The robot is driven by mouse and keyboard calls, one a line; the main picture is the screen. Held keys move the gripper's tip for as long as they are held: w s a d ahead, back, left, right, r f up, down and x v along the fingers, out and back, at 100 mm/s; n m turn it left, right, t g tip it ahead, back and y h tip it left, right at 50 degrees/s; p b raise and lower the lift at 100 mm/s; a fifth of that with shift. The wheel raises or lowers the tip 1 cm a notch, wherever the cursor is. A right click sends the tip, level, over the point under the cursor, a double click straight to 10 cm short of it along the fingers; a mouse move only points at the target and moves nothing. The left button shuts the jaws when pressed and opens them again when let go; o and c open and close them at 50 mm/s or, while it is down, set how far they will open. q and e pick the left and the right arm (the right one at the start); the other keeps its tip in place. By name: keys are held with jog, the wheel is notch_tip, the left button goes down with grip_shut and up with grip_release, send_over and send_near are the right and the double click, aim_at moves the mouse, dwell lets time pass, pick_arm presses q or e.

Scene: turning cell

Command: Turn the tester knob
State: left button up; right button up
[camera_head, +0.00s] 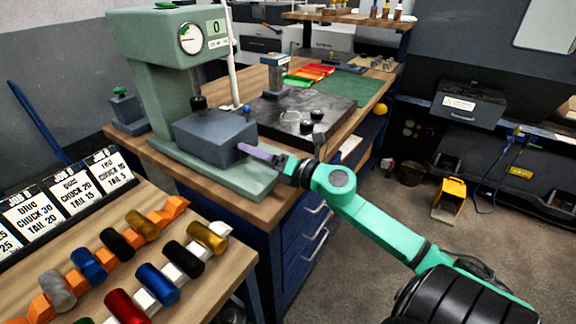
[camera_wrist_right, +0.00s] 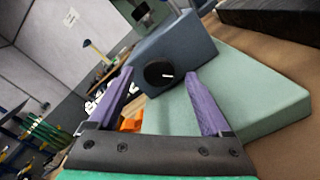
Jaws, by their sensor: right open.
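The tester (camera_head: 168,75) is a pale green machine with a round dial gauge (camera_head: 191,39) and a small display reading 0. A grey-blue block (camera_head: 215,138) sits on its base. In the right wrist view, the tester knob (camera_wrist_right: 157,73) is round and black with a short white mark pointing right, on the face of this block (camera_wrist_right: 180,45). My right gripper (camera_head: 250,152) is open at the block's right side, its purple fingers on either side of the knob in the wrist view. I cannot tell whether they touch it. The head view hides the knob. My left gripper is out of view.
A dark plate (camera_head: 300,112) with small round parts lies behind the gripper on the wooden bench (camera_head: 180,170). Coloured cylinders (camera_head: 157,284) lie on racks at the front left, beside job cards (camera_head: 75,190). Open floor (camera_head: 345,270) lies to the right.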

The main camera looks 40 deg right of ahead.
jog(key=b+v, duration=0.2)
jog(key=v, duration=1)
dwell(0.9)
